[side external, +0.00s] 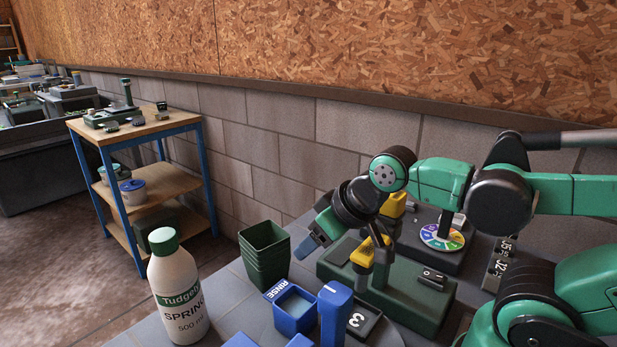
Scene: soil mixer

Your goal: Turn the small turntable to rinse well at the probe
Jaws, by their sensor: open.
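The lettering on the disc is too small to read, so I cannot tell which sector is the rinse well. My gripper (338,243) is open and empty, pointing down to the left of the turntable. It is above and beside a green machine (405,298) with yellow-headed posts, apart from the turntable.
Stacked green pots (264,252) and a white bottle (177,290) are left. Black numbered blocks (497,263) sit right of the turntable.

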